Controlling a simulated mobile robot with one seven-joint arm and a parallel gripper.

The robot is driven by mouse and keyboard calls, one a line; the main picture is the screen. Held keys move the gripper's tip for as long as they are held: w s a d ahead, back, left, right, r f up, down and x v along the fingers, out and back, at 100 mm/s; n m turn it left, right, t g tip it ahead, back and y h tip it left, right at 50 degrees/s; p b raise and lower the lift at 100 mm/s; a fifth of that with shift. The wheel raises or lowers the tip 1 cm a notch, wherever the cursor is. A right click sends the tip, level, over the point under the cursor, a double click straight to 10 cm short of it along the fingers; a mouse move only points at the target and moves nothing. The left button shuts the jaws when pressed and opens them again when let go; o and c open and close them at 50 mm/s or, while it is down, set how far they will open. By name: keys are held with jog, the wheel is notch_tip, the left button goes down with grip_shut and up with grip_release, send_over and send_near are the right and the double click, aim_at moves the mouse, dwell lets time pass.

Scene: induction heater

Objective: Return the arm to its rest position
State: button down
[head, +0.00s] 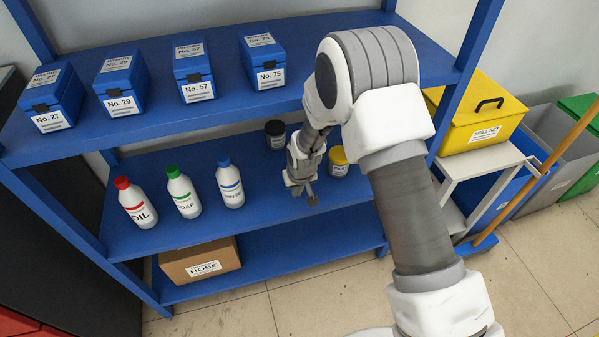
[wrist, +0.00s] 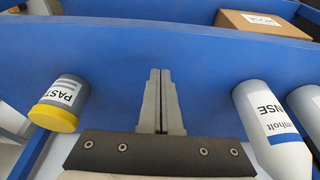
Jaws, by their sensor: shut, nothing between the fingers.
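My gripper (head: 304,193) is over the middle shelf (head: 250,222) of a blue rack, with my arm reaching in from the right. In the wrist view its two fingers (wrist: 160,72) lie side by side, shut, with nothing between them. A yellow-lidded jar (head: 338,162) stands just right of my gripper. In the wrist view this jar, marked PASTE (wrist: 60,100), is at the left, apart from the fingers. A white bottle with a blue cap (head: 230,184) stands left of my gripper. A bottle (wrist: 270,125) also shows at the right in the wrist view.
Blue numbered boxes (head: 265,62) stand on the upper shelf (head: 240,105), above my gripper. More bottles (head: 184,192) stand to the left, and a black-lidded jar (head: 275,134) behind. A cardboard box (head: 200,260) is on the bottom shelf. A yellow case (head: 480,118) on a small stand is at the right.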

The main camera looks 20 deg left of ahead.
jog(key=p+v, duration=0.1)
jog(key=v, duration=0.7)
jog(key=shift+r+p, duration=0.2)
jog(key=shift+p, duration=0.15)
jog(key=shift+w, duration=0.1)
jog(key=s+d+r+m+t, duration=0.1)
jog(key=s+d+r+m, duration=0.1)
jog(key=d+r, duration=0.75)
jog(key=s+d+r+m, duration=0.1)
jog(key=s+d+r, duration=0.1)
jog(key=d+r, duration=0.8)
jog(key=s+d+r+m+t+h, duration=0.1)
jog(key=s+d+r, duration=0.25)
jog(key=s, duration=0.25)
jog(key=s+d+r+m+p, duration=0.1)
jog(key=s+d+r, duration=0.2)
jog(key=s+r, duration=0.25)
jog(key=s+d+r+m+t+h, duration=0.1)
jog(key=s+d+r, duration=0.2)
jog(key=s, duration=0.3)
notch_tip(320, 180, up, 15)
jog(key=p, duration=1.4)
jog(key=shift+a+f, duration=0.2)
jog(key=shift+a, duration=0.05)
